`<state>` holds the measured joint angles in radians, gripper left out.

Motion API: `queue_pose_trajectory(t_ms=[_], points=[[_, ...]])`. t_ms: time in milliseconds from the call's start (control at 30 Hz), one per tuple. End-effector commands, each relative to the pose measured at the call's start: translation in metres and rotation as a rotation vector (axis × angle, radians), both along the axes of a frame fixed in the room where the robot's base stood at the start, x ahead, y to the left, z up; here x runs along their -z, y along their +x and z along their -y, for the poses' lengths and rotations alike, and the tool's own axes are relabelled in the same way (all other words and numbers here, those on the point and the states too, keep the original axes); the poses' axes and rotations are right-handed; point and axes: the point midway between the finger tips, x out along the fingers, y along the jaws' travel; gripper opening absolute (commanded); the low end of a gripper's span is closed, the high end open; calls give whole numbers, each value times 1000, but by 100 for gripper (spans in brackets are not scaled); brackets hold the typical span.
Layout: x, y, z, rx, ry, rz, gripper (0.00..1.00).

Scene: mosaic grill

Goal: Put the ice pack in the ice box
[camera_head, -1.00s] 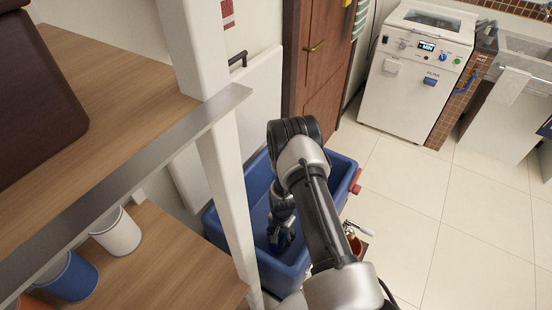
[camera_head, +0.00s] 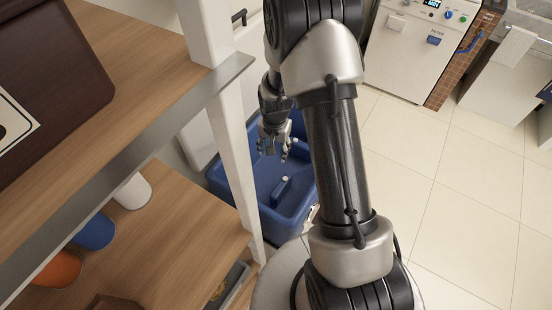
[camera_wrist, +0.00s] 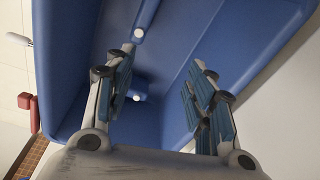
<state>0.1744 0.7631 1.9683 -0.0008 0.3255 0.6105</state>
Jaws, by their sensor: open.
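The blue bin (camera_head: 230,178), which looks like the ice box, stands on the floor beside the shelf. A small blue piece with a white cap, probably an ice pack (camera_head: 283,191), lies inside it in the head view. In the wrist view two blue pieces with white caps show in the bin: one at the top (camera_wrist: 147,14) and one behind the left finger (camera_wrist: 137,86). My gripper (camera_head: 274,150) points down over the bin in the head view. In the wrist view my gripper (camera_wrist: 163,64) has its fingers wide apart, with nothing between them.
A wooden shelf unit (camera_head: 170,235) with a white post (camera_head: 236,165) stands close on the left. White, blue and orange cups (camera_head: 92,232) sit on its lower board. A white machine (camera_head: 413,50) stands at the back. The tiled floor (camera_head: 440,210) on the right is clear.

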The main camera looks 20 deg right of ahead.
Motion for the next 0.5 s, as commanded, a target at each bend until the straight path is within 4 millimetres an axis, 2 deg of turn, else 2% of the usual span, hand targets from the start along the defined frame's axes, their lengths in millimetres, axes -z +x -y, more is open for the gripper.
queue_pose_trajectory(t_ms=[33,200,367,500], points=[[-37,1,-5,-42,-8,27,50],[-135,-21,-24,-190,-35,83,50],[-211,-61,-41,-330,-66,135,50],[-262,-107,-56,-451,-95,181,50]])
